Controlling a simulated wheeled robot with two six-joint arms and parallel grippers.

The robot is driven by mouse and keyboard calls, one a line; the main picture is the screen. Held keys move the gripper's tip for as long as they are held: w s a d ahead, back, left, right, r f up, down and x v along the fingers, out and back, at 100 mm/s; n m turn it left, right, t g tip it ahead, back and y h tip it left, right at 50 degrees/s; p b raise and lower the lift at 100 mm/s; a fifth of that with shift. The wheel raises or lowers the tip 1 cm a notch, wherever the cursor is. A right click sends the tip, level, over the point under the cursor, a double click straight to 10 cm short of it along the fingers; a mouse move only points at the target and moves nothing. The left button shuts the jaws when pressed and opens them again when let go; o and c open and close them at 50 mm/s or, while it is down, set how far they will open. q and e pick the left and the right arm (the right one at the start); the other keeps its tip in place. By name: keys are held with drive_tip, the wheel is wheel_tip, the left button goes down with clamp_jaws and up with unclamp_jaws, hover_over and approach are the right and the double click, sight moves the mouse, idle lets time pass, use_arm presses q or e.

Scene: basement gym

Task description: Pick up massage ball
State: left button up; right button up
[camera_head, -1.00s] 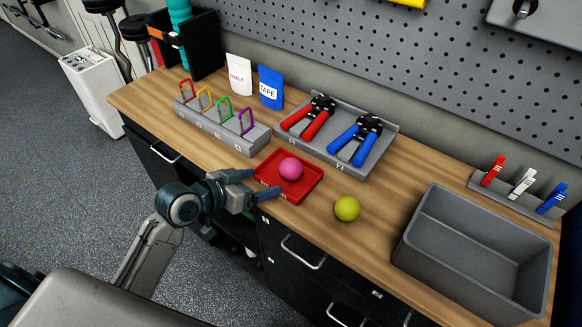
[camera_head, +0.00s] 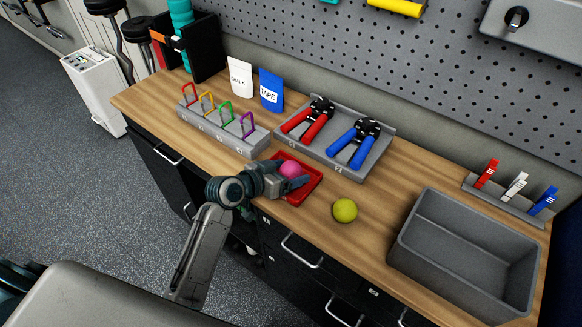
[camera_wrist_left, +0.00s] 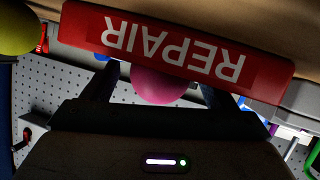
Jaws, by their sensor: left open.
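A pink ball (camera_head: 291,169) sits in a shallow red tray (camera_head: 315,178) on the wooden bench. In the left wrist view the pink ball (camera_wrist_left: 158,88) shows behind the tray's front wall (camera_wrist_left: 272,78), which reads REPAIR. A yellow-green ball (camera_head: 345,210) lies on the bench, right of the tray, and shows at the left wrist view's upper left corner (camera_wrist_left: 18,28). My left gripper (camera_head: 295,175) is open, with its fingers on either side of the pink ball. Whether they touch it I cannot tell. My right gripper is not in view.
A grey bin (camera_head: 465,255) stands at the right. Behind the tray is a grey holder with red (camera_head: 303,123) and blue (camera_head: 352,147) hand grips. A grey block with coloured carabiners (camera_head: 222,133) stands at the back left. The bench around the yellow-green ball is clear.

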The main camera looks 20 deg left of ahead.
use_arm(q)
drive_tip(key=shift+w+d+f, duration=0.3)
drive_tip(key=shift+w, duration=0.2)
drive_tip(key=c, duration=1.1)
drive_tip(key=shift+r, duration=0.1)
